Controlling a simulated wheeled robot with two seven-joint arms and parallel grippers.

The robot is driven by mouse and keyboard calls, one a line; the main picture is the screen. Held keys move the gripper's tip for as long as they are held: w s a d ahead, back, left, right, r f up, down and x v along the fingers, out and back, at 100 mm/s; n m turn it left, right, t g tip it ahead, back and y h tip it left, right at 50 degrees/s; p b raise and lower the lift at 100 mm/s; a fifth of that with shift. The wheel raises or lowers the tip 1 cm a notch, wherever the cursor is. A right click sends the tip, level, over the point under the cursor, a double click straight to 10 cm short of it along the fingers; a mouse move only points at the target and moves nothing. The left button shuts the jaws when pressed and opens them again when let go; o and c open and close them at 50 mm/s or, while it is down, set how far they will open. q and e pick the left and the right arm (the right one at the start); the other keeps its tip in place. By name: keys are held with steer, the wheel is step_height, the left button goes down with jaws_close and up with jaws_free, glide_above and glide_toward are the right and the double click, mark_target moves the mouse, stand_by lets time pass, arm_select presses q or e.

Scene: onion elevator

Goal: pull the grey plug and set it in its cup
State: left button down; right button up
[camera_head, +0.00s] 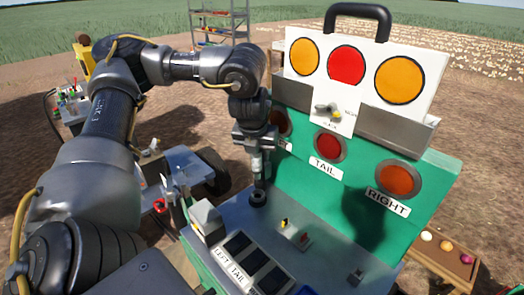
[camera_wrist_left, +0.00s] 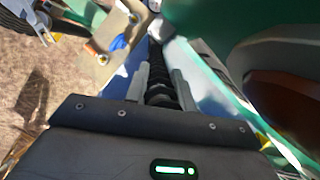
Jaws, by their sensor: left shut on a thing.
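My left gripper (camera_head: 257,160) points down over the grey deck of the green test box, near its left back part. In the left wrist view, its two grey fingers (camera_wrist_left: 160,88) are shut on a dark ribbed body, which I take for the plug (camera_wrist_left: 159,96). Its grey colour does not show clearly. A round black ring (camera_head: 258,198) lies on the deck just below the fingertips; I cannot tell whether it is a socket or the cup, or whether the plug touches it. My right gripper is not in view.
The green upright panel (camera_head: 345,205) with red and orange lamps stands close to the right of the gripper. A grey-white block (camera_head: 207,220), dark slots (camera_head: 253,260) and small switches (camera_head: 303,240) are on the deck. A tray of coloured balls (camera_head: 447,250) is at right.

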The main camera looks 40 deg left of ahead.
arm_select(q)
steer(key=shift+f, duration=2.3)
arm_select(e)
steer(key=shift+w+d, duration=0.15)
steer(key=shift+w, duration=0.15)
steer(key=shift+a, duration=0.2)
arm_select(q)
steer(key=shift+w+a+f, duration=0.1)
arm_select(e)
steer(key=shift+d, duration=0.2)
arm_select(q)
steer(key=shift+f+b, duration=0.95)
steer(key=shift+f, duration=0.8)
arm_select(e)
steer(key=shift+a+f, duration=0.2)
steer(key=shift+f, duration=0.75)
arm_select(q)
steer(key=shift+p, duration=0.35)
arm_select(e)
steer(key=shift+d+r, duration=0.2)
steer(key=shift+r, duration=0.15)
arm_select(q)
steer(key=shift+f, duration=0.2)
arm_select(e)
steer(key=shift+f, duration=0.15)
arm_select(q)
steer(key=shift+f+b, duration=0.3)
steer(key=shift+f, duration=0.05)
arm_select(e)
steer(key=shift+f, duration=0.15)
